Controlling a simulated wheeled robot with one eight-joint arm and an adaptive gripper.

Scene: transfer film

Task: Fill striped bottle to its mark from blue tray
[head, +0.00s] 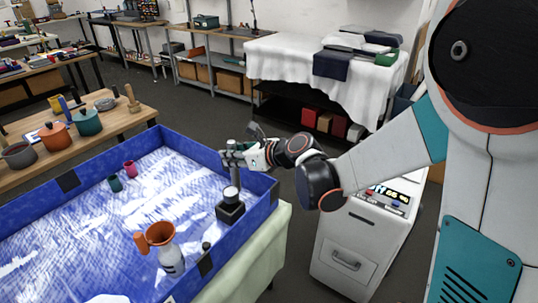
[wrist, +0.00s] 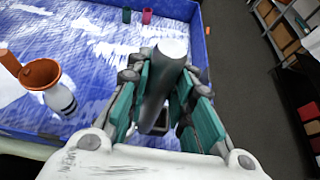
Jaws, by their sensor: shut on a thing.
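The blue tray (head: 25,211) has a low blue wall and a blue-and-white floor; its wall also shows in the wrist view (wrist: 198,50). The striped bottle (head: 172,261) stands near the front wall with an orange funnel-like piece (head: 160,233) at its top. Dark bands show on the bottle (wrist: 62,100) in the wrist view; no mark can be read. My gripper (head: 236,155) is shut on an upright grey cylinder (wrist: 160,85), over the tray's right end. Below it is a black block (head: 230,211) with a pale round top; whether the cylinder touches it is unclear.
A teal cup (head: 115,184) and a pink cup (head: 130,167) stand at the tray's far side. A small dark object (head: 206,246) is by the front wall. The tray's middle is clear. A wooden table with pots (head: 88,122) stands behind; a white cabinet (head: 347,255) is at right.

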